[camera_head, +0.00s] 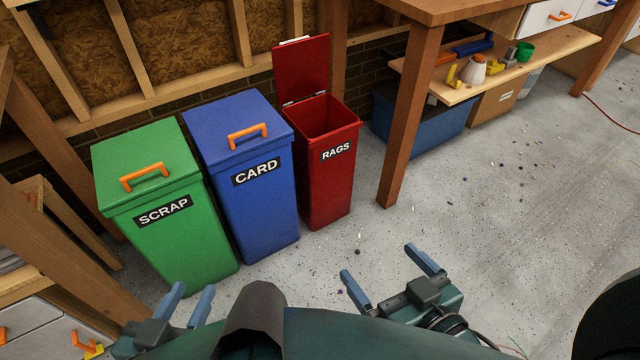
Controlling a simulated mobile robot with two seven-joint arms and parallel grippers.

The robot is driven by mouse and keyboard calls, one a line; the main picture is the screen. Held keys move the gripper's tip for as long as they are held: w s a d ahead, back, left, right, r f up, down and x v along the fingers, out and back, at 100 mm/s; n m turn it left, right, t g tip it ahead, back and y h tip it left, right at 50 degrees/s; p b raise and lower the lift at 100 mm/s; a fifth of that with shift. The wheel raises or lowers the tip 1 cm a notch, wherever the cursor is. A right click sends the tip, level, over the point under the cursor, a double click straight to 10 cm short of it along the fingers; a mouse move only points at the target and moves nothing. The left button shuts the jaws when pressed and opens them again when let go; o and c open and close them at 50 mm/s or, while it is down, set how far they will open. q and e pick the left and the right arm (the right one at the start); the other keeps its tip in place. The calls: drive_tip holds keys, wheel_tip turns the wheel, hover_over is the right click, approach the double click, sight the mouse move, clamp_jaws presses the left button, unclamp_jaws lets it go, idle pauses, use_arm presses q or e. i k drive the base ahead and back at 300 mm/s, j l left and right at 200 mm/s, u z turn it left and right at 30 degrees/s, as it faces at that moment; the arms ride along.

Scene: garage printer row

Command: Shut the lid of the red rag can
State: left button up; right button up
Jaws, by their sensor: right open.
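The red rag can (330,178) stands on the floor near the wall, labelled RAGS. Its red lid (302,68) is open, raised upright at the back on its hinges, and the can's dark inside shows. My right gripper (391,275) is open and empty, low in the picture, in front of the can and well apart from it. My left gripper (187,305) is at the lower left, in front of the green bin, with its two fingers apart and nothing seen between them.
A blue CARD bin (262,205) and a green SCRAP bin (185,235), both lidded shut with orange handles, stand left of the can. A wooden workbench leg (408,120) rises just right of it. A blue box (420,125) sits under the shelf. The speckled floor (500,230) at right is open.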

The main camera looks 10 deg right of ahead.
sight(301, 65)
drive_tip(key=i+l+u, duration=0.3)
drive_tip(key=i, duration=0.25)
drive_tip(key=i+l+u, duration=0.25)
drive_tip(key=i, duration=0.25)
drive_tip(key=i+l+u, duration=0.3)
drive_tip(key=i+l, duration=0.1)
drive_tip(key=i, duration=0.1)
